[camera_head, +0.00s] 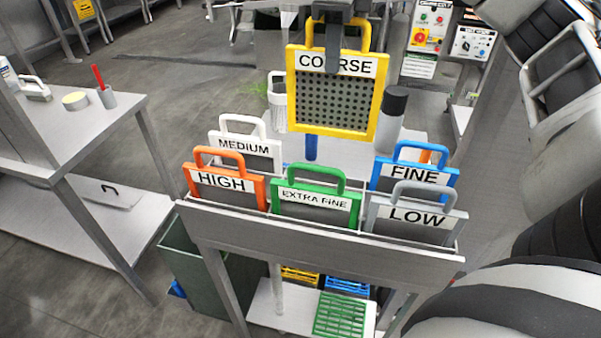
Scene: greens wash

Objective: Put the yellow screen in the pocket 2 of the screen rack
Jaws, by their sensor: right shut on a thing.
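In front are the orange HIGH (223,182), green EXTRA FINE (315,201) and grey LOW (416,217) screens. No pocket numbers are readable. My left gripper is out of view.
A dark-capped bottle (390,122) and a white basket (277,103) stand behind the rack. Below it are a green grate (340,314) and a dark green bin (185,262). A steel table (60,125) is at left. My right arm fills the right side.

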